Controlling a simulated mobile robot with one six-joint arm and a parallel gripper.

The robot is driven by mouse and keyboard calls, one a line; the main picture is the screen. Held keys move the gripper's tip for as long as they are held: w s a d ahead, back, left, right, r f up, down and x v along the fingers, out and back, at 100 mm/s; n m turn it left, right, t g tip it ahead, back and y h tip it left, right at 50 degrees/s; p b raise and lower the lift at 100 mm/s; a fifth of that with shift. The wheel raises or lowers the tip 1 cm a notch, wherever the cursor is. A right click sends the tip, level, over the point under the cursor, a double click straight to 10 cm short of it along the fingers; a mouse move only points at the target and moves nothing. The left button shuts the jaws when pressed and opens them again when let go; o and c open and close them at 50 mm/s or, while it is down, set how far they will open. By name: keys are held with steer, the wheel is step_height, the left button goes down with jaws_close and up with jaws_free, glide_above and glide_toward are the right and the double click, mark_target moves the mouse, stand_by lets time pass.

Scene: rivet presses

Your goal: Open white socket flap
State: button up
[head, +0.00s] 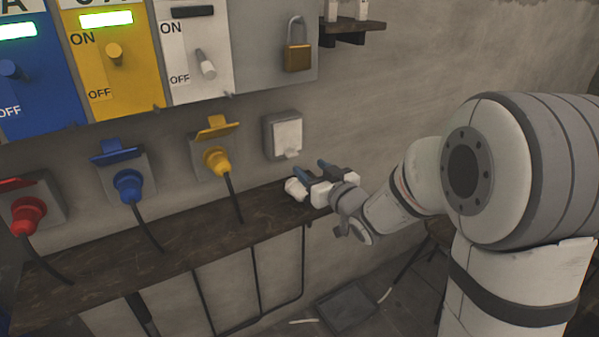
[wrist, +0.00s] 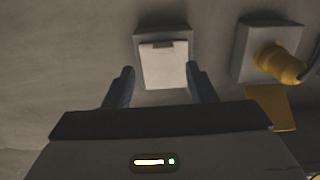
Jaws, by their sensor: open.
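The white socket (head: 284,136) is a grey wall box with a closed white flap (head: 288,134) that has a small tab at its lower edge. In the wrist view the white flap (wrist: 163,67) is shut and shows between my two fingertips, with its tab at the top of that picture. My gripper (head: 316,170) is open and empty, below and slightly right of the socket, just above the shelf. The fingers also show in the wrist view (wrist: 160,75), one on each side of the flap, apparently apart from it.
A white plug (head: 296,189) lies on the dark shelf (head: 180,240) beside my gripper. Yellow (head: 216,160), blue (head: 128,184) and red (head: 28,213) plugs sit in sockets to the left. A padlock (head: 298,57) hangs above, and a small shelf (head: 352,27) is at upper right.

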mark_target(294, 155)
steer(key=x, duration=0.8)
steer(key=shift+s+a, duration=0.15)
steer(key=shift+a, duration=0.05)
jaws_close()
